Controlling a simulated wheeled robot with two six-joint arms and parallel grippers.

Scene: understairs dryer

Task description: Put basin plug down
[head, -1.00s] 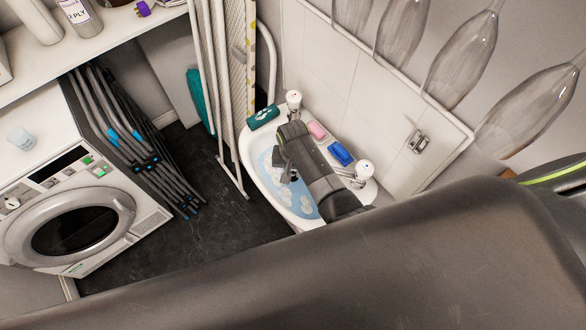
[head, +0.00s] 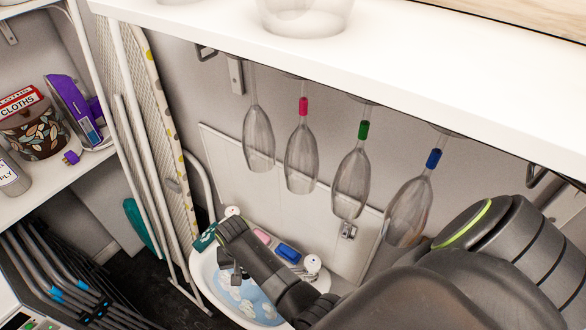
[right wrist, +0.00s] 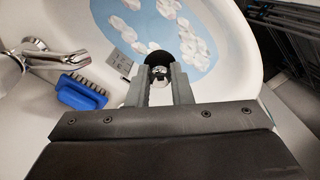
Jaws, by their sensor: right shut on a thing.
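The basin plug (right wrist: 160,60), a black disc with a chrome fitting, sits between the fingertips of my right gripper (right wrist: 160,82) in the right wrist view. The fingers are shut on it. The gripper also shows in the head view (head: 237,276), pointing down over the white basin (head: 203,284). The basin holds pale blue water with white foam patches (head: 246,300). The plug is hidden in the head view. I cannot tell whether it touches the basin. My left gripper is not in view.
A blue brush (head: 287,252), pink soap (head: 262,237) and dark green packet (head: 206,237) lie along the basin's back ledge. Glasses (head: 352,180) hang under the shelf above. A leaning ironing board (head: 168,130) is at left.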

